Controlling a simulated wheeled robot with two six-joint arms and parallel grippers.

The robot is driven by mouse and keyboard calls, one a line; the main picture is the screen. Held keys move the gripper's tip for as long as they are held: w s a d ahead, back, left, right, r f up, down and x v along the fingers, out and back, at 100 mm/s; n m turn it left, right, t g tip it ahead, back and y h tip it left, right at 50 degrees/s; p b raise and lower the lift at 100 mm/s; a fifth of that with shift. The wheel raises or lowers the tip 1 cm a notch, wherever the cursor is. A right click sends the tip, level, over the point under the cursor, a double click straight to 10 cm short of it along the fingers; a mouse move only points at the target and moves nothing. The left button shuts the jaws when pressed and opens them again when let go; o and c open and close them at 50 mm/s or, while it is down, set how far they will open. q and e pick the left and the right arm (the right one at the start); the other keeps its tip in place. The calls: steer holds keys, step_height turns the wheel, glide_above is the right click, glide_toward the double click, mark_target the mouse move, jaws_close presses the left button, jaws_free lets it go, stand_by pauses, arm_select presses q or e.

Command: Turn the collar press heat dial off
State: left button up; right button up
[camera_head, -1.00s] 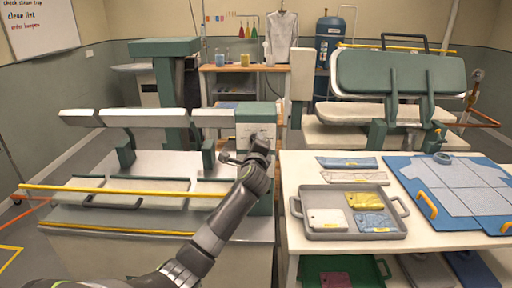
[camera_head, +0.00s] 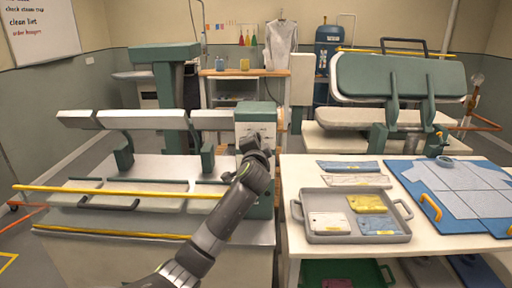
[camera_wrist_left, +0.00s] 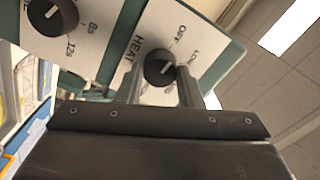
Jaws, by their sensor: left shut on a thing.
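The heat dial (camera_wrist_left: 160,66) is a round black knob on a white panel (camera_wrist_left: 150,40) marked HEAT, OFF and LOW. Its white pointer mark points roughly toward LOW. My left gripper (camera_wrist_left: 161,78) has one finger on each side of the knob and is shut on it. In the head view my left gripper (camera_head: 254,150) is at the front of the press's control box (camera_head: 255,112) and hides the dial. My right gripper is not in view.
A second black dial (camera_wrist_left: 53,16), marked in seconds, sits beside the heat dial. A yellow bar (camera_head: 120,191) runs along the press front. A white table to the right holds a grey tray (camera_head: 310,235) and a blue board (camera_head: 425,190).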

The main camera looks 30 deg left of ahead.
arm_select(q)
steer(key=shift+n, duration=0.7)
steer(key=o, duration=1)
steer(key=b+v, duration=0.4)
steer(key=v, duration=1.3)
steer(key=shift+s, duration=0.25)
